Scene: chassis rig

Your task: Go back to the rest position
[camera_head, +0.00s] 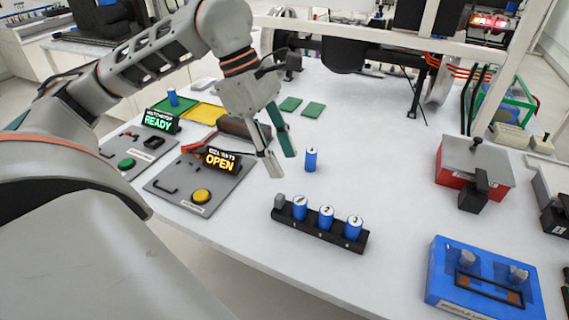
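My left gripper (280,166) hangs over the white table, fingers pointing down with a gap between them. It looks open and empty. A loose blue cylinder (310,160) stands upright on the table just right of the fingertips, apart from them. A black rack (286,219) in front holds several blue cylinders and one grey piece at its left end. My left arm (140,55) comes in from the left and covers part of the table's left side. My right gripper is not in view.
Left are a panel with a READY display (160,121) and one with an OPEN display (221,159), plus green and yellow trays (205,112). Right are a red-and-grey box (470,165) and a blue fixture (450,285). A frame with a black camera-like body spans the back. The table's middle right is clear.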

